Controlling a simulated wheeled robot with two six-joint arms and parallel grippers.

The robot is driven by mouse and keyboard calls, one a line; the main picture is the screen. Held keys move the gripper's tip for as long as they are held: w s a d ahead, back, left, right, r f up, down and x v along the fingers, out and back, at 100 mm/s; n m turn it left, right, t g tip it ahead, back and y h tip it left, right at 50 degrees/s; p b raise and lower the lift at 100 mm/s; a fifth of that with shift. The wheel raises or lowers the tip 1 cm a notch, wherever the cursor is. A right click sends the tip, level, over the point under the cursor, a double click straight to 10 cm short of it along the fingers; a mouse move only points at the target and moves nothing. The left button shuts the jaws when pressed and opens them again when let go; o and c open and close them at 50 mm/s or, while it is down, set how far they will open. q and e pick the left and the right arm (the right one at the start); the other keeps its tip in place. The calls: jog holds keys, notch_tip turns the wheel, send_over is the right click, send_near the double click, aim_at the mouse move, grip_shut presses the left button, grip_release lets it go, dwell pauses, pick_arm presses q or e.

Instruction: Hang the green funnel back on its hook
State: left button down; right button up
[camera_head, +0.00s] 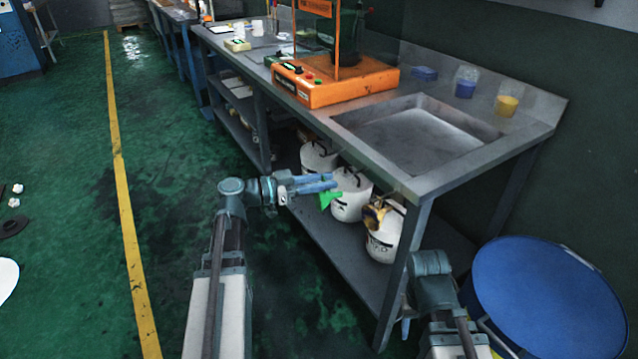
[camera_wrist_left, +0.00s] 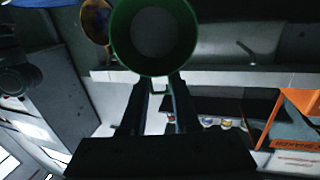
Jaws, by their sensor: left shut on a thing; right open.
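The green funnel (camera_head: 327,199) is held in my left gripper (camera_head: 330,183), in front of the white buckets under the workbench. In the left wrist view the funnel (camera_wrist_left: 153,66) faces the camera with its round mouth, and the left fingers (camera_wrist_left: 160,85) are shut on its small loop. A short dark rod (camera_wrist_left: 247,50) sticks out right of the funnel; I cannot tell if it is the hook. My right gripper (camera_head: 405,325) is open, low beside the bench leg and partly hidden by its arm.
The metal workbench (camera_head: 480,170) has a sink and a lower shelf. White buckets (camera_head: 349,205) stand on that shelf. A brownish-yellow funnel (camera_head: 375,214) hangs before the nearest bucket. A blue drum (camera_head: 550,300) stands at right. The floor left of the bench is open.

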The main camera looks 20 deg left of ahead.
aim_at(347, 176)
pick_arm(q)
jog(key=shift+w+d+f+b, duration=0.15)
jog(key=shift+w+d, duration=0.9)
jog(key=shift+w, duration=0.3)
jog(key=shift+w+d+f+b, duration=0.15)
jog(key=shift+w+d, duration=0.85)
jog(key=shift+w, duration=0.35)
jog(key=shift+w+d+f+b, duration=0.4)
jog(key=shift+w+f+b, duration=0.05)
jog(key=c, duration=0.6)
grip_release()
jog(key=shift+o, duration=0.2)
jog(key=v, duration=1.3)
jog(key=shift+s+a, duration=0.25)
